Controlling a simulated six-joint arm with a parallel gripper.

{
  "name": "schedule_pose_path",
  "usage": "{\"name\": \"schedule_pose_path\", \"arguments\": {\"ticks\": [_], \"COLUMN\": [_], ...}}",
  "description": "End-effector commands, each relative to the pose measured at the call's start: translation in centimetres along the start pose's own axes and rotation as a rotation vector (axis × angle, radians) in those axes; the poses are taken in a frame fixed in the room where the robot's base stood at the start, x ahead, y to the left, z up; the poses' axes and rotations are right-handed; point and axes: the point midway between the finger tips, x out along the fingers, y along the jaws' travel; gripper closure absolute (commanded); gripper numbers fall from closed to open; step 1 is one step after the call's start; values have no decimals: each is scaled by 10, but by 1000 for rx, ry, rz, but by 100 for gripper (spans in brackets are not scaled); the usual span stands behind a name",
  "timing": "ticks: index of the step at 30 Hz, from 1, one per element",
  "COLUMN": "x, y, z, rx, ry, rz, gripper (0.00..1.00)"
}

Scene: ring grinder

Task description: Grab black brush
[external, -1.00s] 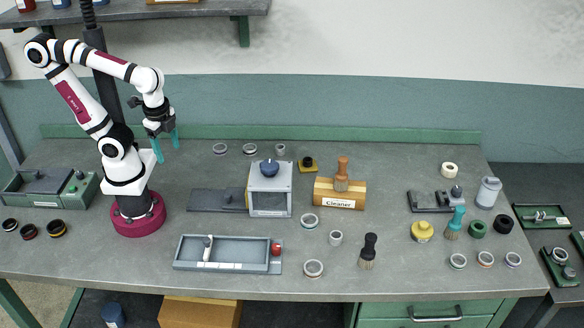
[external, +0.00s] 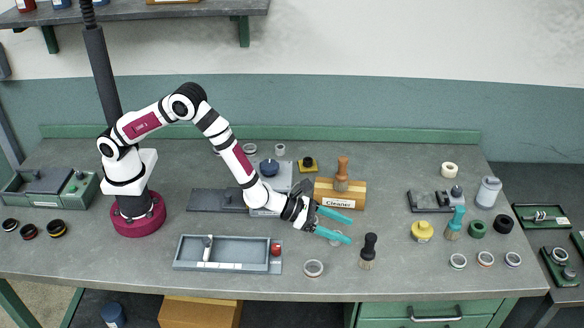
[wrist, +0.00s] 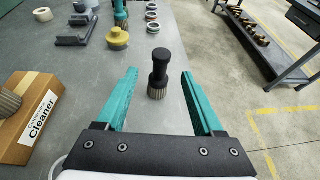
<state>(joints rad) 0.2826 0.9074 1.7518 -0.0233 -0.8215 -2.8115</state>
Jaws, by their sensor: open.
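The black brush (external: 369,251) stands upright on the grey bench near its front edge, with a black handle on top and pale bristles below. In the wrist view the black brush (wrist: 159,73) is ahead of my gripper, between the lines of the two fingers and apart from both. My gripper (external: 343,228) has teal fingers, spread open and empty, to the left of the brush in the external view. The open fingers also show in the wrist view (wrist: 160,88).
A grey tray (external: 222,266) lies to the left. Bench around the black brush is clear.

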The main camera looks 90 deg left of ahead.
Motion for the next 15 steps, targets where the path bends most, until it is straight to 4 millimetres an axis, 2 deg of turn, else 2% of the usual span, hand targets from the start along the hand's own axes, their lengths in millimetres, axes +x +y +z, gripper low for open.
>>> {"name": "schedule_pose_path", "arguments": {"ticks": [3, 8, 12, 15], "x": [27, 47, 75, 88], "y": [1, 0, -2, -2], "z": [-1, -4, -11, -10], "rx": [0, 1, 1, 1], "ry": [0, 2, 1, 0], "rz": [1, 1, 1, 1], "gripper": [31, 31, 31, 31]}}
